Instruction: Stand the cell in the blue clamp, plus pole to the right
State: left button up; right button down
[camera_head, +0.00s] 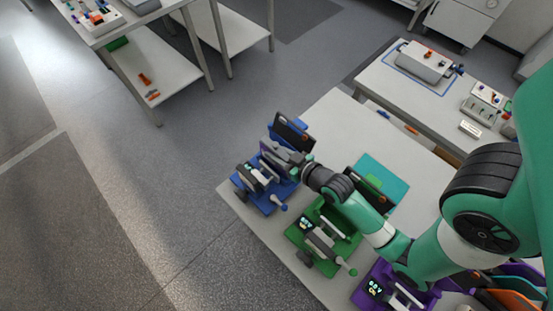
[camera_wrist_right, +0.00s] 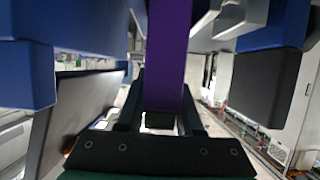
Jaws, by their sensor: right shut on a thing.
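The blue clamp (camera_head: 265,190) stands at the left end of the bench, with a dark upright plate at its back. My right gripper (camera_head: 279,154) is over it, between its front part and the back plate. In the right wrist view the gripper (camera_wrist_right: 162,118) is shut on the cell (camera_wrist_right: 169,50), a flat purple slab seen edge-on. Blue and black parts of the clamp (camera_wrist_right: 28,75) show on both sides of the cell, with visible gaps. My left gripper is not in view.
A green clamp (camera_head: 322,233) and a purple clamp (camera_head: 385,290) stand along the same bench (camera_head: 325,115), under and beside my right arm. A teal tray (camera_head: 390,172) lies behind the green clamp. Orange and dark slabs (camera_head: 505,290) stand at the lower right.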

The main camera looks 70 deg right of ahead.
jog(key=shift+f+b, duration=0.6)
jog(key=shift+f, duration=1.05)
jog(key=shift+f, duration=0.15)
jog(key=c, duration=0.6)
grip_release()
jog(key=shift+f, duration=0.1)
jog(key=shift+o, duration=0.2)
jog(key=shift+r, duration=0.2)
jog(key=v, duration=1.2)
